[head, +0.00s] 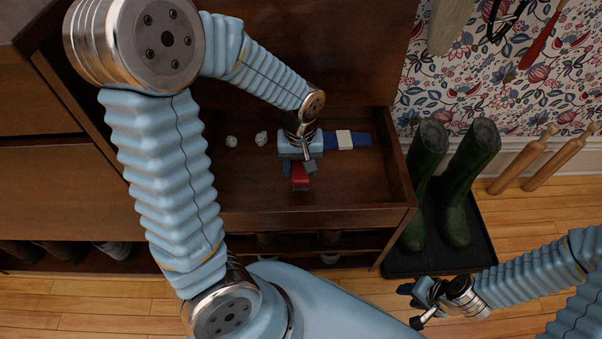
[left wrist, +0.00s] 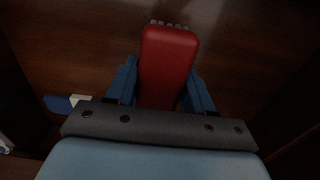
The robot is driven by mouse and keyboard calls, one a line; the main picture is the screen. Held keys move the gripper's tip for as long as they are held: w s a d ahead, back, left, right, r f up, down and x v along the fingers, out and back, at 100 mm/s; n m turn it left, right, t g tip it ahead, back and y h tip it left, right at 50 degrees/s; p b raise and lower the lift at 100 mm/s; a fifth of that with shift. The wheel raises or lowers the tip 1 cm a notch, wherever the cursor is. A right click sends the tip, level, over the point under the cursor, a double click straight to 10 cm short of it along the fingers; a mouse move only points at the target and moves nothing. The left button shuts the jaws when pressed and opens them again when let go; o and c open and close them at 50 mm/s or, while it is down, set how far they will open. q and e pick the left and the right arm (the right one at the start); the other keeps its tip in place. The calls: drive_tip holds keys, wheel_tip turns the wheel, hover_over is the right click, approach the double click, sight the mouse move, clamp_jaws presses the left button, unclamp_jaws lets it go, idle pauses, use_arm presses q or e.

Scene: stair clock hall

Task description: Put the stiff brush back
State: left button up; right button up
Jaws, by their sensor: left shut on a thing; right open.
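The stiff brush shows as a red block (left wrist: 168,62) with a row of grey bristle tufts at its far edge in the left wrist view. In the head view its red end (head: 300,176) shows below my left gripper (head: 299,167), inside the open wooden drawer (head: 350,215). My left gripper (left wrist: 163,90) is shut on it, one blue finger on each side. Whether the brush touches the drawer floor is unclear. My right gripper (head: 414,304) is open and empty at lower right, above the floor near the boot tray.
In the drawer lie a blue item with a white band (head: 345,139) and two small pale lumps (head: 261,139). Green boots (head: 467,185) stand on a black tray (head: 440,262) to the right. Wooden boot trees (head: 525,165) stand by the wall. Shoes (head: 115,249) sit on a low shelf.

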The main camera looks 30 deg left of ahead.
sight(301, 172)
use_arm(q)
drive_tip(key=shift+w+a+f, duration=0.1)
drive_tip(key=shift+w+f, duration=0.2)
drive_tip(key=shift+f, duration=0.15)
drive_tip(key=shift+w+f+b, duration=0.2)
drive_tip(key=shift+f+b, duration=0.25)
drive_tip(key=shift+f, duration=1.25)
drive_tip(key=shift+f, duration=0.15)
drive_tip(key=o, duration=0.9)
drive_tip(key=shift+o, duration=0.2)
drive_tip(key=shift+r, duration=0.35)
wheel_tip(301, 172, up, 12)
drive_tip(key=p, duration=0.2)
drive_tip(key=shift+a+f+p, duration=0.1)
drive_tip(key=shift+f+p, duration=0.05)
drive_tip(key=shift+p, duration=0.15)
